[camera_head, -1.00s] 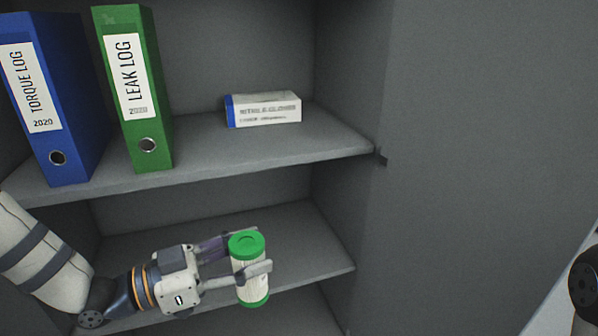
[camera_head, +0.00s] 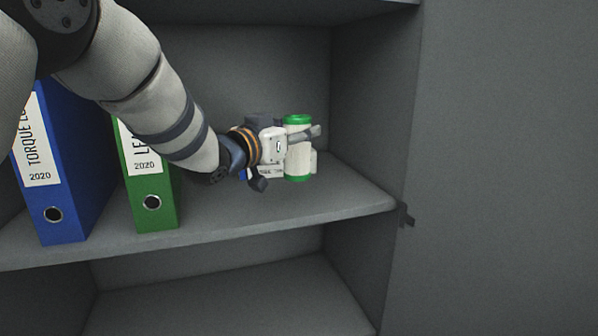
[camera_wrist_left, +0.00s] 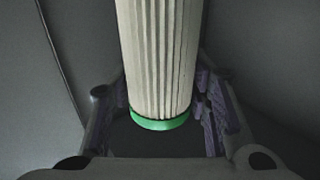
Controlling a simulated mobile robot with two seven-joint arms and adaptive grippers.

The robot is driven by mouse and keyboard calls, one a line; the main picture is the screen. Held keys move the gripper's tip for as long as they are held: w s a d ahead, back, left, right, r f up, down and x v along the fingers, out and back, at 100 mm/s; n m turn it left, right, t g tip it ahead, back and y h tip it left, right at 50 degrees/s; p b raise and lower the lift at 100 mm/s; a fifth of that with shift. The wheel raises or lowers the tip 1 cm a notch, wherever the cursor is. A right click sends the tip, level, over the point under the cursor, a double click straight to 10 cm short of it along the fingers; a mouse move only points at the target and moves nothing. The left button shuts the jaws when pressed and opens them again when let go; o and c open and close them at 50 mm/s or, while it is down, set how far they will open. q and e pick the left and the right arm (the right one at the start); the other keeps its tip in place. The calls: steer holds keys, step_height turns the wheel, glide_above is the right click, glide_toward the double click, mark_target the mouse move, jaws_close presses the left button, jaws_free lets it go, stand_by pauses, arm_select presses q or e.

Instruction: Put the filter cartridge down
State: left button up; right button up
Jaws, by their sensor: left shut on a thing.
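The filter cartridge (camera_head: 298,158) is a white pleated cylinder with green end caps. It stands about upright in the shelf bay to the right of the binders. My left gripper (camera_head: 303,134) is shut on its side, with a finger across its upper half. I cannot tell whether its lower cap touches the shelf (camera_head: 335,206). In the left wrist view the cartridge's pleated body (camera_wrist_left: 158,60) and one green cap (camera_wrist_left: 160,122) show between the fingers. My right gripper is not in view.
A blue binder (camera_head: 52,200) and a green binder (camera_head: 155,205) stand at the left, partly behind my arm. A white and blue glove box (camera_head: 313,161) is mostly hidden behind the gripper and cartridge. Shelf space is bare in front and to the right.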

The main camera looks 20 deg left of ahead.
arm_select(q)
steer(key=w+f, duration=0.1)
steer(key=f, duration=0.1)
steer(key=w+a+f, duration=0.1)
steer(key=f, duration=0.2)
steer(key=w+f+b, duration=0.1)
steer(key=f, duration=0.1)
steer(key=shift+w+a+f, duration=0.15)
steer(key=shift+w+f, duration=0.1)
steer(key=shift+f, duration=0.1)
steer(key=shift+r, duration=0.1)
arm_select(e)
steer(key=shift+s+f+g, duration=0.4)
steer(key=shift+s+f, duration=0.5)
arm_select(q)
steer(key=o, duration=1.3)
